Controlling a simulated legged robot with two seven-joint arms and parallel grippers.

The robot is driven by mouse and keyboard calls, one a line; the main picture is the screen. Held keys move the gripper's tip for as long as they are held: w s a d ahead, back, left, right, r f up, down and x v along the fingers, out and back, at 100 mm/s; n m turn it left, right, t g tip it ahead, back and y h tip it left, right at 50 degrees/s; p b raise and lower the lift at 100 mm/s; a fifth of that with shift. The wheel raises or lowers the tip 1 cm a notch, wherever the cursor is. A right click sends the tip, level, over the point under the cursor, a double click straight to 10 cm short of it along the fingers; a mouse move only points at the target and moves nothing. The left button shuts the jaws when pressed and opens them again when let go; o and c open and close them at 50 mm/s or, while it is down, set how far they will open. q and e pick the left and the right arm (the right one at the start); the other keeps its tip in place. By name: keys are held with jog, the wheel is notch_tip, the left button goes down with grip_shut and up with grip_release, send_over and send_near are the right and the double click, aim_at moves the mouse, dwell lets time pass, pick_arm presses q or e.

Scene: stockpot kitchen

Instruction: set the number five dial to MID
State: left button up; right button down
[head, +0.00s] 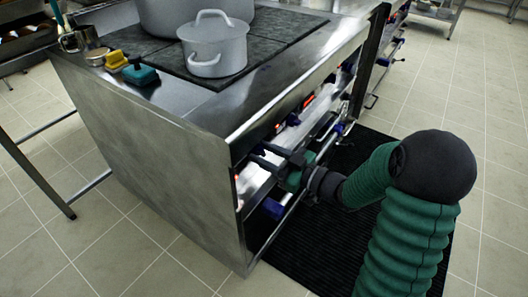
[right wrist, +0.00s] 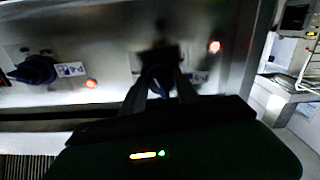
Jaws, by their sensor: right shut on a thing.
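The stove's front panel carries a row of dark blue dials. In the right wrist view, one dial (right wrist: 155,80) sits between the two fingers of my right gripper (right wrist: 158,88), which is shut on it. A label partly shows beside it; its number and the dial's setting are too dark to read. In the head view my right gripper (head: 262,158) reaches the panel near its near end, and its fingers and arm hide the held dial. My left gripper is not in view.
Another dial (right wrist: 35,70) with a label (right wrist: 70,69) sits to the left in the right wrist view. A handle rail (head: 290,212) runs below the panel. A lidded pot (head: 214,45) stands on the stove top (head: 205,100). A black mat (head: 318,240) lies on the floor.

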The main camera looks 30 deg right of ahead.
jog(key=c, duration=0.9)
grip_release()
jog(key=p+v, duration=0.5)
jog(key=v, duration=1.2)
jog(key=shift+f, duration=0.1)
